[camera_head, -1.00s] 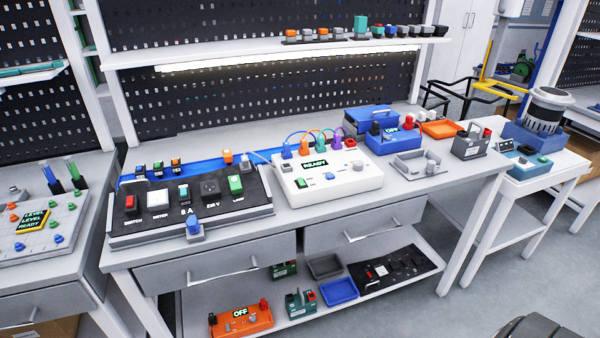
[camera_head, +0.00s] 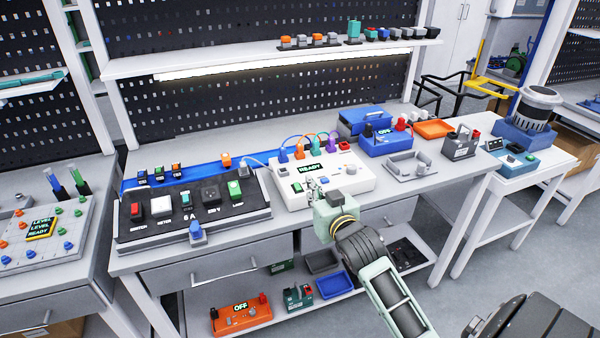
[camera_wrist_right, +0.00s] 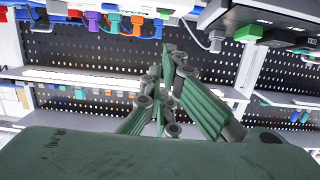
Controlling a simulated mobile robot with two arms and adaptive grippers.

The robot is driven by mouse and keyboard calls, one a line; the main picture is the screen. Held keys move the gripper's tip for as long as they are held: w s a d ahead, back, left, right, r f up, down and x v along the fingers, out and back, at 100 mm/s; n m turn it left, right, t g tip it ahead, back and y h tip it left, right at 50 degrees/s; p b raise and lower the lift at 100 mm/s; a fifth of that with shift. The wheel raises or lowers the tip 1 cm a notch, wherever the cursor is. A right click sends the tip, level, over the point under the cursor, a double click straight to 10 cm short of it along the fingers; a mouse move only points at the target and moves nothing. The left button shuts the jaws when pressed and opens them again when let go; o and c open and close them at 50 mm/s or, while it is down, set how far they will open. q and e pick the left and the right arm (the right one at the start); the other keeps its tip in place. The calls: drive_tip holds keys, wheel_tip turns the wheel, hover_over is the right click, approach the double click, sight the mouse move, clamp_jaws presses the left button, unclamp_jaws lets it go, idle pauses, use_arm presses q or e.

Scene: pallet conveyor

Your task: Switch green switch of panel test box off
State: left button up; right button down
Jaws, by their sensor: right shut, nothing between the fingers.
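The white test box (camera_head: 360,183) with a lit READY display (camera_head: 310,169) sits on the bench. Its green switch (camera_head: 297,187) is at the front left of its top, and I cannot make out which way it is set. My right gripper (camera_head: 317,184) is shut and empty, with its fingertips at the box's front, just right of the green switch. Contact cannot be told. The gripper covers part of the box's front controls. In the right wrist view, the shut fingers (camera_wrist_right: 168,62) show, and the green switch cannot be made out. My left gripper is not in view.
A black panel (camera_head: 262,208) with a red switch and green lamp stands left of the box. Colored plugs with cables (camera_head: 299,152) rise along the box's back edge. A blue OFF box (camera_head: 375,147) and grey tray (camera_head: 392,164) are to the right.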

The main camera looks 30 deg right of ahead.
wheel_tip(320, 180, up, 2)
drive_tip(key=shift+r, duration=0.1)
drive_tip(key=shift+d, duration=0.1)
drive_tip(key=p, duration=0.2)
hover_over(300, 189)
drive_tip(key=s, duration=0.1)
drive_tip(key=shift+f, duration=0.55)
drive_tip(key=f, duration=0.1)
drive_tip(key=w+f, duration=0.1)
drive_tip(key=f, duration=0.1)
drive_tip(key=shift+f+p, duration=0.1)
drive_tip(key=shift+p, duration=0.3)
drive_tip(key=shift+f, duration=0.55)
